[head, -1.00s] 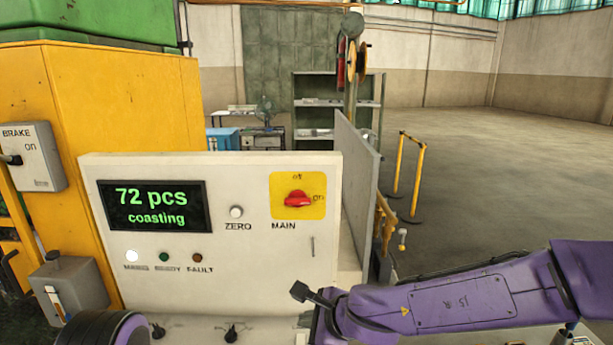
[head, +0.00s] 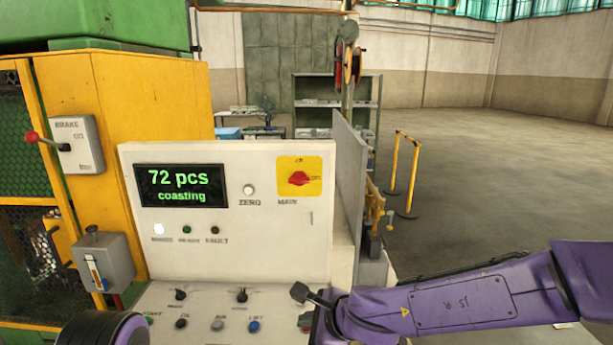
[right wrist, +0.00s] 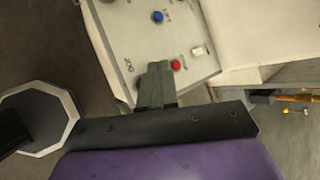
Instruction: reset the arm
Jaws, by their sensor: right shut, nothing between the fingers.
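My right arm (head: 450,306), purple, reaches in from the right across the lower part of the head view, in front of the console's right side. The right gripper (right wrist: 157,70) shows in the right wrist view, its grey fingers shut and empty, over the edge of the button panel close to a red button (right wrist: 176,65). I cannot tell whether the fingers touch the panel. A dark rounded part of my left arm shows at the bottom left of the head view; the left gripper is out of view.
A white console (head: 230,262) has a display (head: 182,186) reading "72 pcs coasting" and a red MAIN switch (head: 299,179). Its lower panel carries a blue button (head: 254,326) and knobs. A brake box (head: 78,146) is at left. Open floor (head: 500,180) lies right, beyond a yellow barrier (head: 404,175).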

